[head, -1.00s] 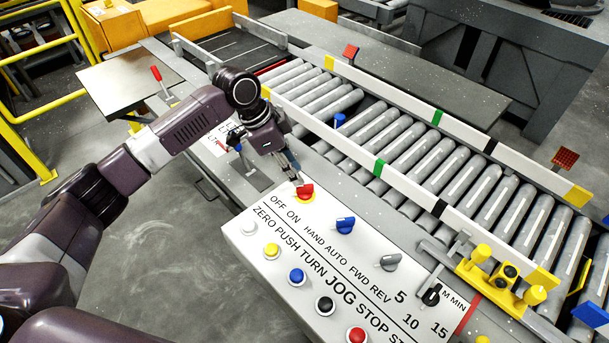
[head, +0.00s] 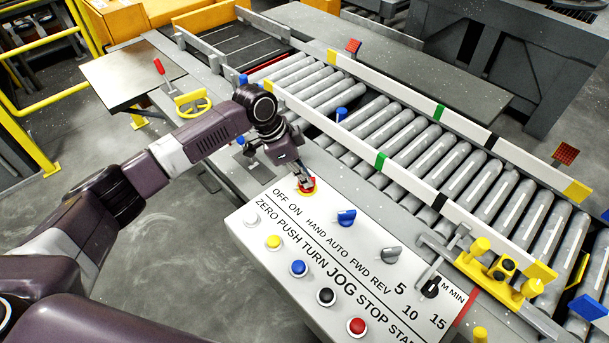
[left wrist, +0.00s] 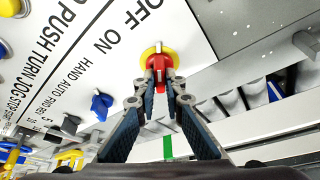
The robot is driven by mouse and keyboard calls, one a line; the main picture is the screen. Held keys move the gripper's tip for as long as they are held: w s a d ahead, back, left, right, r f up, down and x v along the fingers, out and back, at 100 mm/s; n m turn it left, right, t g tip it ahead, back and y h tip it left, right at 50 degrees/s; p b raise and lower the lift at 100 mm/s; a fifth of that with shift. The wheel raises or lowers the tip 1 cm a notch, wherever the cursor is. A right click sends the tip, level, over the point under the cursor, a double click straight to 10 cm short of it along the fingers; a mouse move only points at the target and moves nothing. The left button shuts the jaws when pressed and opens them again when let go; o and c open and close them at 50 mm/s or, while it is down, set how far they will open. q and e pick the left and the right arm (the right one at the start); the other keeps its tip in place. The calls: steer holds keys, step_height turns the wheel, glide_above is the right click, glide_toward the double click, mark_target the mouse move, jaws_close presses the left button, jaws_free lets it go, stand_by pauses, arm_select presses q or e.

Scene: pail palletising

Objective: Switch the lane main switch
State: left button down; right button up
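The lane main switch is a red knob on a yellow round plate (head: 306,189), at the OFF/ON end of the white control panel (head: 262,228). In the left wrist view the red knob (left wrist: 158,60) sits at the picture's upper middle, beside the OFF ON lettering. My left gripper (head: 303,179) comes down on it from above. In the left wrist view its two fingertips (left wrist: 162,84) lie close on either side of the knob's red handle, with only a narrow gap that the handle fills. The fingers partly hide the handle. My right gripper is out of view.
A blue selector (head: 346,217), a grey selector (head: 391,254) and a black dial (head: 430,287) follow along the panel. White, yellow, blue, black and red push buttons line its near edge. A roller conveyor (head: 410,150) with white rails runs behind.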

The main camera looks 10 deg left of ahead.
arm_select(q)
steer(key=shift+r+n+p, duration=0.15)
steer(key=shift+n+p, duration=0.15)
steer(key=shift+p, duration=0.35)
steer(key=n+p, duration=0.3)
steer(key=p, duration=0.1)
steer(key=n+t+y+p, duration=0.1)
steer(key=n+p, duration=0.2)
steer(key=p, duration=0.1)
steer(key=n+t+y+p, duration=0.1)
steer(key=n+p, duration=0.2)
steer(key=p, duration=0.2)
steer(key=shift+s+d+r, duration=0.15)
steer(key=shift+s+d, duration=0.05)
steer(key=shift+d, duration=0.1)
steer(key=shift+n+t+y+p, duration=0.4)
steer(key=shift+n+y+p, duration=0.2)
steer(key=shift+n+p, duration=0.55)
steer(key=shift+f+n+y+p, duration=0.2)
steer(key=shift+n+y+p, duration=0.25)
steer(key=shift+n, duration=0.5)
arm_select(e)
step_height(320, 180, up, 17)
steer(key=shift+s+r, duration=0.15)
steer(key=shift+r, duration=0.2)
arm_select(q)
steer(key=shift+n, duration=0.3)
steer(key=c, duration=2)
jaws_free()
